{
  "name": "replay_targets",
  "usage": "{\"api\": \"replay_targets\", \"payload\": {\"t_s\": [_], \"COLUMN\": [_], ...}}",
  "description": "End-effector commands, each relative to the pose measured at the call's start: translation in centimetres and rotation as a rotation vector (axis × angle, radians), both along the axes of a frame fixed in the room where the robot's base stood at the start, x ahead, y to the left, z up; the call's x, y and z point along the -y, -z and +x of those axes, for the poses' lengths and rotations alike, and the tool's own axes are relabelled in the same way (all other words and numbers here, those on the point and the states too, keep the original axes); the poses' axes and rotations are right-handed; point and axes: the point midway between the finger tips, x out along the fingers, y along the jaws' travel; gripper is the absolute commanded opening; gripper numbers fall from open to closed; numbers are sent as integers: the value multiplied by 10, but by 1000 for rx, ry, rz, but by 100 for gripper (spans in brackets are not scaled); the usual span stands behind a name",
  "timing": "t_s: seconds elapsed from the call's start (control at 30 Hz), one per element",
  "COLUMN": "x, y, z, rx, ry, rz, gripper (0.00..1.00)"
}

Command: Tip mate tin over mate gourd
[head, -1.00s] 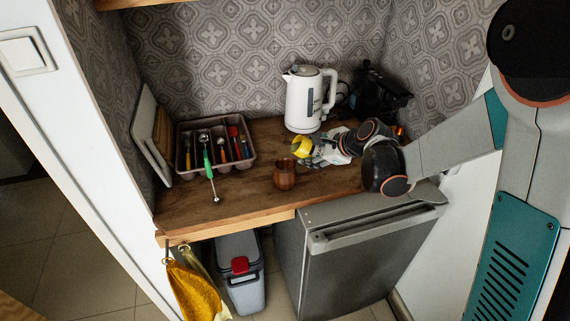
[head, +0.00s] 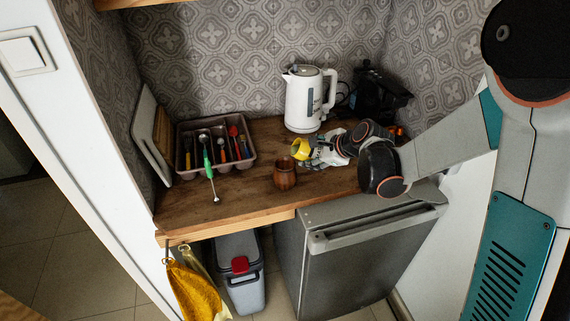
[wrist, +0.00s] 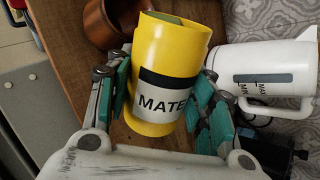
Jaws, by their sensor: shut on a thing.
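The mate tin (wrist: 165,65) is yellow with a white and black label reading MATE. My gripper (wrist: 160,92) is shut on its sides in the wrist view. In the head view the tin (head: 300,147) is held above the counter, tilted, its mouth end toward the left. Something greenish shows inside its mouth in the wrist view. The mate gourd (head: 285,176) is a brown cup standing upright on the counter, just in front of and left of the tin. In the wrist view the gourd (wrist: 100,22) is partly hidden behind the tin.
A white kettle (head: 306,98) stands behind the tin, with a dark appliance (head: 378,92) to its right. A cutlery tray (head: 250,163) with utensils is at the left, a green-handled spoon (head: 209,172) over its front edge. The wooden counter (head: 235,205) is clear at the front left.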

Motion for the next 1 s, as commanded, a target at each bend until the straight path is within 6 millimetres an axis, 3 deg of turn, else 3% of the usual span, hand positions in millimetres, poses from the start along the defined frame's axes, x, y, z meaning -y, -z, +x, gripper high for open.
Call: {"api": "replay_targets", "payload": {"t_s": [1.0], "x": [0], "y": [8], "z": [0], "rx": [5], "ry": [0], "rz": [-62], "gripper": [19]}}
